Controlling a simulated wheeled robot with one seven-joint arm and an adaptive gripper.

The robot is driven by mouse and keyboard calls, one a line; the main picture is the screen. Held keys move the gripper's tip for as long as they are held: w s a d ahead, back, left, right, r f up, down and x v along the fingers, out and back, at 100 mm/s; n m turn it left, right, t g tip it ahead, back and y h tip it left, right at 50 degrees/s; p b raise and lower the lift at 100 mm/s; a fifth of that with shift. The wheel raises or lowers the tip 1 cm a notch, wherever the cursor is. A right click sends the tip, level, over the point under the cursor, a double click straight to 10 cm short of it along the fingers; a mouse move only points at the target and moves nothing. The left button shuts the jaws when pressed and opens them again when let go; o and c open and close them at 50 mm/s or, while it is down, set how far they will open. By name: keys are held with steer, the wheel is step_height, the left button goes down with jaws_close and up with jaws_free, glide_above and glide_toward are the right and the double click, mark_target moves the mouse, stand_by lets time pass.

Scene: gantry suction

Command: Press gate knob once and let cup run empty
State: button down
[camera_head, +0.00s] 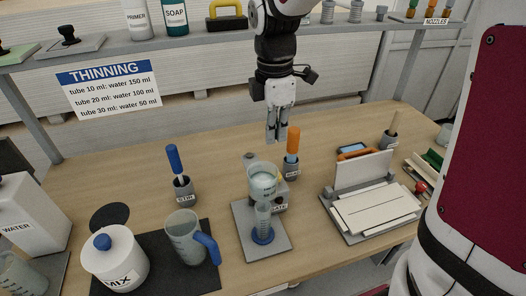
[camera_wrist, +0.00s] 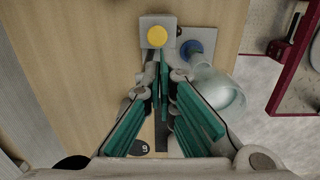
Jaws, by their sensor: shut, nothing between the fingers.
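The clear cup (camera_head: 262,177) stands on a stand above a narrow measuring cylinder (camera_head: 263,216) with a blue foot. It seems to hold pale liquid; the level is hard to read. The cup also shows in the wrist view (camera_wrist: 222,92), right of the fingers. The round yellow gate knob (camera_wrist: 157,36) tops a grey box, just beyond my fingertips in the wrist view. In the head view the labelled gate box (camera_head: 279,207) is partly hidden behind the cup. My gripper (camera_head: 276,139) is shut and empty, pointing down above and behind the cup, apart from it.
A grey base plate (camera_head: 244,229) carries the cup stand. An orange-handled tool in a holder (camera_head: 291,168) is close to the right of my gripper. A blue-handled jug (camera_head: 185,240) and white mix pot (camera_head: 114,262) stand left. The shelf (camera_head: 100,48) is behind.

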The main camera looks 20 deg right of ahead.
steer(key=f, duration=1.1)
steer(key=shift+d+f, duration=0.25)
steer(key=shift+f, duration=0.05)
steer(key=shift+w, duration=0.1)
step_height(320, 180, down, 2)
steer(key=shift+f, duration=0.1)
stand_by(0.5)
steer(key=shift+r+p, duration=0.35)
steer(key=shift+r, duration=0.2)
step_height(320, 180, up, 13)
steer(key=p, duration=0.1)
steer(key=shift+a, duration=0.3)
